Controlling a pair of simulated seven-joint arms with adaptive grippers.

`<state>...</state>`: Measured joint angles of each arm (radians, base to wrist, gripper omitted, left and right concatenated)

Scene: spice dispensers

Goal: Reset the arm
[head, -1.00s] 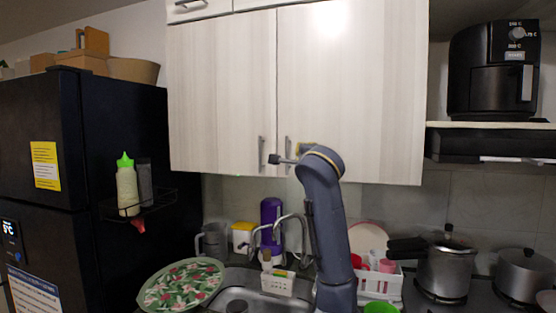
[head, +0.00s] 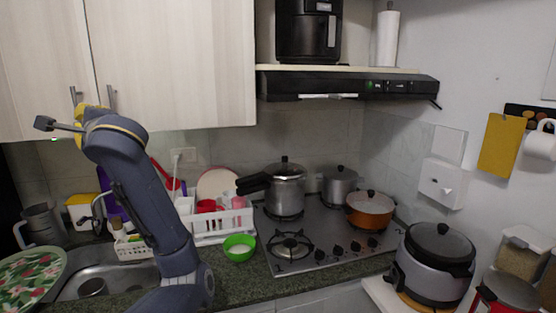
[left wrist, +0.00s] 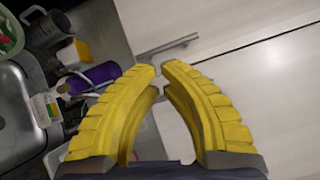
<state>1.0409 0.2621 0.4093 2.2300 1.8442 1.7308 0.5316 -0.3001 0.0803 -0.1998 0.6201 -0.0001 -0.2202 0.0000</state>
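My left arm rises from the bottom of the head view in front of the sink and drying rack. My left gripper (head: 92,114) shows there only partly, as yellow parts behind the wrist, near the cabinet handles. In the left wrist view my left gripper (left wrist: 161,68) has two yellow fingers that curve towards each other, with a narrow gap between the tips. Nothing is held between them. A cabinet handle (left wrist: 167,48) shows just beyond the tips; whether they touch it I cannot tell. My right gripper is not in view.
Wooden upper cabinets (head: 180,60) hang close by the arm. The drying rack (head: 222,224), green bowl (head: 239,247) and stove (head: 300,250) are to its right. A pressure cooker (head: 285,190) stands on the stove. Clear-sided dispensers (head: 522,251) and a rice cooker (head: 436,262) stand at far right.

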